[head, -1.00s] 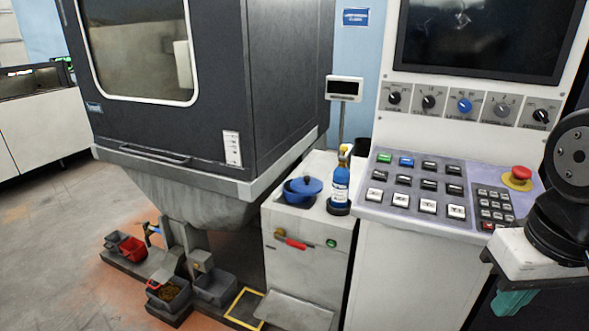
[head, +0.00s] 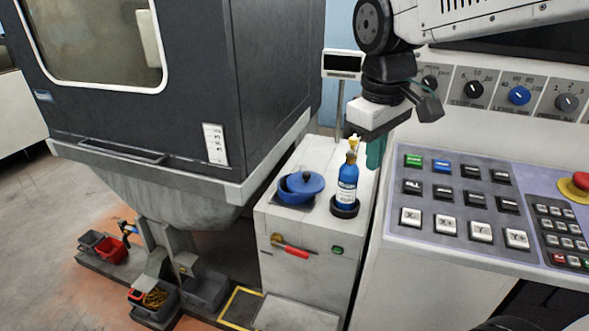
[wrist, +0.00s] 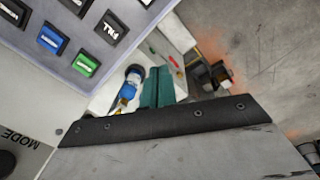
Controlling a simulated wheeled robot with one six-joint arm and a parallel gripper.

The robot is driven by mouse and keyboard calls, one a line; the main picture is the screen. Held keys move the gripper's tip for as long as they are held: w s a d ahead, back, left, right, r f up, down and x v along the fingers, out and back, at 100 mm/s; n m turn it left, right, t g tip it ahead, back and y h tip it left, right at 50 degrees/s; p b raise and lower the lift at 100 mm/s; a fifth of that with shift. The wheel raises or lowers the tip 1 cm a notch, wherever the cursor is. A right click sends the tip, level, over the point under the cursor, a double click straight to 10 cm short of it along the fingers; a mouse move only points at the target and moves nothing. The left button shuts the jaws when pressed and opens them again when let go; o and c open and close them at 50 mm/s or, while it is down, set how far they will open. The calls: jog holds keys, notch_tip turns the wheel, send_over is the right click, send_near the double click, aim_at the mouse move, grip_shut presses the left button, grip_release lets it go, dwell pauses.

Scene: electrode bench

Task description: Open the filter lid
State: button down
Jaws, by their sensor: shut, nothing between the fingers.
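The filter lid (head: 311,181) is a round blue cover with a small black knob. It sits on a blue filter housing (head: 290,193) set in the top of a white cabinet (head: 330,160), tilted a little with a dark gap under its left side. My gripper (head: 375,158) has teal fingers, shut and empty. In the head view it hangs above the right of the cabinet, beyond the bottle and apart from the lid. In the wrist view the fingers (wrist: 157,86) are together beside the bottle; I cannot make out the lid there.
A blue bottle (head: 346,185) with a yellow top stands in a black holder right of the lid. A small display (head: 343,64) on a post rises behind the cabinet. A button panel (head: 463,205) lies to the right, a dark machine (head: 195,75) to the left. A red handle (head: 297,252) is on the cabinet front.

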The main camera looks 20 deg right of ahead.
jog(key=w+a+f+n, duration=0.15)
jog(key=w+n, duration=0.25)
jog(key=w, duration=1)
jog(key=n+g+h, duration=0.1)
jog(key=n+h, duration=0.1)
jog(key=n, duration=0.6)
send_over(300, 183)
jog(key=a, duration=0.2)
jog(key=f, duration=2.2)
jog(key=shift+w+d+f, duration=0.1)
jog(key=shift+w+d, duration=0.05)
jog(key=shift+d, duration=0.05)
jog(key=shift+d+f, duration=0.2)
jog(key=shift+f, duration=0.5)
jog(key=shift+a+n, duration=0.1)
jog(key=shift+n, duration=0.3)
